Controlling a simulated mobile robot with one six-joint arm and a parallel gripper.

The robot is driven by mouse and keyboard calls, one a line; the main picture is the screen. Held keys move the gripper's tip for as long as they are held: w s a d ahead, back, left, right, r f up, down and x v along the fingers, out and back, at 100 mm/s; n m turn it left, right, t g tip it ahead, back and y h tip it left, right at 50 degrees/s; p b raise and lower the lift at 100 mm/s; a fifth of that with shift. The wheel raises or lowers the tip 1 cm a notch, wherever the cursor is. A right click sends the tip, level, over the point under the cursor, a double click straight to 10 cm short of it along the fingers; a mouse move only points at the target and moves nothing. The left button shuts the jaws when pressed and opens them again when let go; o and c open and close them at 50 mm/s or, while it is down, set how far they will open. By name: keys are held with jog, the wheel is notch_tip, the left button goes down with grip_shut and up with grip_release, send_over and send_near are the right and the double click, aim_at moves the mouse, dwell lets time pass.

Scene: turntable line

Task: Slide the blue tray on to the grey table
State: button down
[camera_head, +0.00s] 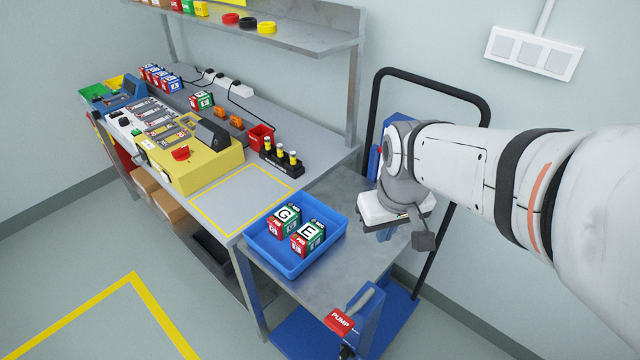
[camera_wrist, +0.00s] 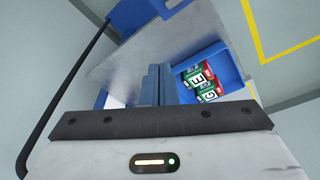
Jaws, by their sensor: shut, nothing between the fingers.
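The blue tray (camera_head: 268,259) lies flat on the metal top of the blue-framed cart, at the end next to the grey table (camera_head: 318,152). It holds two lettered blocks, G (camera_head: 286,220) and E (camera_head: 308,237). The tray also shows in the wrist view (camera_wrist: 237,72), beside the fingers. A yellow outlined square (camera_head: 240,200) marks the bare near end of the grey table. My gripper (camera_head: 386,236) is over the cart top, to the right of the tray. Its fingers (camera_wrist: 158,84) are together and empty in the wrist view.
The cart top (camera_head: 345,270) has bare metal around the tray. Its black handle (camera_head: 487,105) rises behind my arm, and a red PUMP label (camera_head: 339,321) is in front. A black holder (camera_head: 282,164) and yellow machine (camera_head: 205,165) stand beyond the yellow square.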

aim_at(327, 257)
jog(key=w+a+f+n+g+b, duration=0.2)
jog(key=w+a+f+n+b, duration=0.3)
jog(key=w+f, duration=0.8)
jog(key=shift+n, duration=0.8)
jog(key=f, duration=0.3)
jog(key=s+f+p, duration=0.1)
jog(key=f, duration=0.3)
jog(key=a+f, duration=0.1)
jog(key=f, duration=0.3)
jog(key=shift+s+f+p, duration=0.15)
jog(key=shift+s+p, duration=0.1)
jog(key=shift+p, duration=0.05)
jog(key=shift+w+a+f+p, duration=0.25)
jog(key=shift+w+a+p, duration=0.15)
jog(key=shift+w+a, duration=1)
jog(key=shift+w, duration=0.15)
